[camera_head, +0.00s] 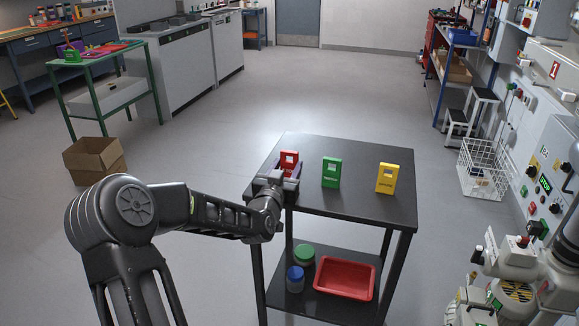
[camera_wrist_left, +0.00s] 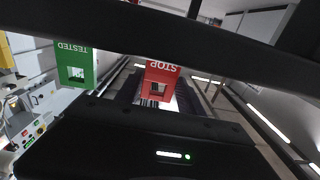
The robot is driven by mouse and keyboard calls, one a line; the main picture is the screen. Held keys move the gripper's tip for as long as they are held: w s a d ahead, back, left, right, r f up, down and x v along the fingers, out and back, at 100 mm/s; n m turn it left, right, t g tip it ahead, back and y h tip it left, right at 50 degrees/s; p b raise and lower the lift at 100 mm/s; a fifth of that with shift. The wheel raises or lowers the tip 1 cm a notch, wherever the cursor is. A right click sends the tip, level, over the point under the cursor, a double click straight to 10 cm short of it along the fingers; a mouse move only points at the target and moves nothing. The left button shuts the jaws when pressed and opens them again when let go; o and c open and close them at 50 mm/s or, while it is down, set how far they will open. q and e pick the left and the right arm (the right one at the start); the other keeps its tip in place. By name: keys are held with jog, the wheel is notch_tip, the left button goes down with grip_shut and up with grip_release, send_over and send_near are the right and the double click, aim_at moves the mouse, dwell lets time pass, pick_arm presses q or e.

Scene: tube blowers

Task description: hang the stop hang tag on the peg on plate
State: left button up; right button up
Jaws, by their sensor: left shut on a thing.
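The red stop hang tag (camera_head: 289,159) stands upright at the left end of the dark table. It also shows in the left wrist view (camera_wrist_left: 163,73), with STOP upside down and a square hole. My left gripper (camera_head: 284,180) reaches in from the left and is shut on the tag at the table top. The fingers hide the tag's lower part. The peg on the plate cannot be made out among the fittings on the right wall. My right gripper is not in view.
A green tag (camera_head: 331,172) and a yellow tag (camera_head: 387,178) stand to the right on the table (camera_head: 345,205). A red tray (camera_head: 345,278) and two jars are on the lower shelf. Machines and panels (camera_head: 550,180) line the right wall. Floor behind the table is clear.

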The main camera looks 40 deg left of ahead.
pick_arm(q)
jog(key=c, duration=0.7)
jog(key=shift+r, duration=0.1)
jog(key=shift+c, duration=0.2)
notch_tip(320, 180, up, 10)
jog(key=p, duration=0.1)
dwell(0.5)
